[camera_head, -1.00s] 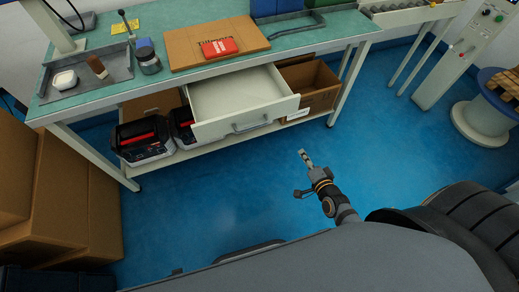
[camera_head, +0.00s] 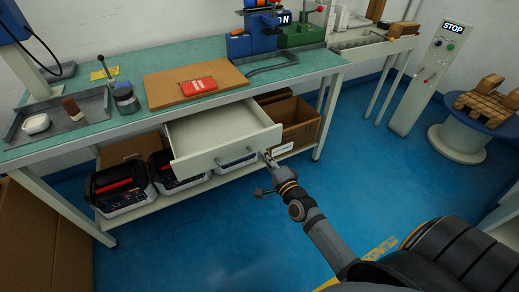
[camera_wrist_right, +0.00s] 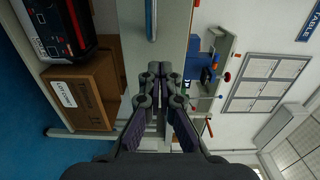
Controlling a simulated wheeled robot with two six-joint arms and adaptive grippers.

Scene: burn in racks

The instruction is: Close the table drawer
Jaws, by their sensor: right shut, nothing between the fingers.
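The white table drawer (camera_head: 218,154) stands pulled out under the green-topped workbench (camera_head: 140,130). Its inside looks empty, and a bar handle (camera_head: 238,156) is on its front. My right gripper (camera_head: 266,157) is shut and empty, close to the right end of the drawer front. In the right wrist view, the shut fingers (camera_wrist_right: 158,72) point at the pale drawer front (camera_wrist_right: 174,30), with the handle (camera_wrist_right: 151,18) farther along it. Whether the fingertips touch the front cannot be told. My left gripper is out of view.
On the lower shelf, black and red cases (camera_head: 122,188) and an open cardboard box (camera_head: 300,121) stand below the drawer. A board (camera_head: 160,92) with a red box (camera_head: 198,86) lies on the bench top. Blue floor is clear in front.

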